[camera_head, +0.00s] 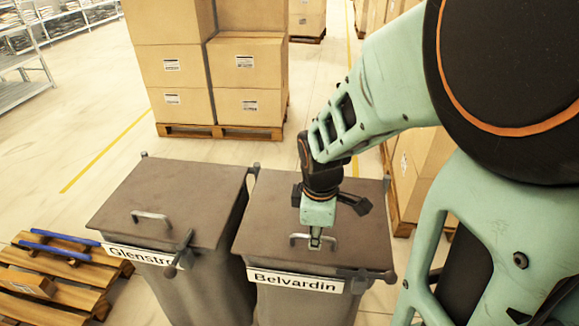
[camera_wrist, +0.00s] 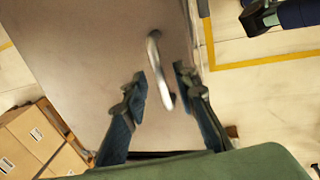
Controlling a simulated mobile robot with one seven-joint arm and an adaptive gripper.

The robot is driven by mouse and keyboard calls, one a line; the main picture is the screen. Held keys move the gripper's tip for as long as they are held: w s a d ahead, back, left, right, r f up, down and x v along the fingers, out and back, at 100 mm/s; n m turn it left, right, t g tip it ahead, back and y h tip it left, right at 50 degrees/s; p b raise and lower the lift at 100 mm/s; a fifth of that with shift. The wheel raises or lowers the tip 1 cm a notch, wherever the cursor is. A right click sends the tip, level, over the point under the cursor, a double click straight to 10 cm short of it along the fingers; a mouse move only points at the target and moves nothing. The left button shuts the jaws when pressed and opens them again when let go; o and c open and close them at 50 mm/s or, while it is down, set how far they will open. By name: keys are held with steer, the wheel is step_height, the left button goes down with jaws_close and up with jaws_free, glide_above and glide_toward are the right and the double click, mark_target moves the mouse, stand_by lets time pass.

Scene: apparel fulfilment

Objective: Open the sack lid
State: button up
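Two grey bins with closed flat lids stand side by side. The left lid (camera_head: 185,190) has a bar handle (camera_head: 151,217) and a label reading "Glenstr…", partly hidden. The right lid (camera_head: 275,205) has a bar handle (camera_head: 298,238) near its front edge and the label "Belvardin" (camera_head: 297,281). My gripper (camera_head: 315,240) points down at the right bin's handle. In the wrist view, my gripper (camera_wrist: 161,86) is open, with a finger on each side of the metal handle (camera_wrist: 154,58). I cannot tell whether either finger touches it.
Stacked cardboard boxes on a pallet (camera_head: 220,131) stand behind the bins. More boxes (camera_head: 420,165) stand at the right, behind my arm.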

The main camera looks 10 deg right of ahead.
steer(key=shift+c, duration=0.2)
jaws_close()
stand_by(0.3)
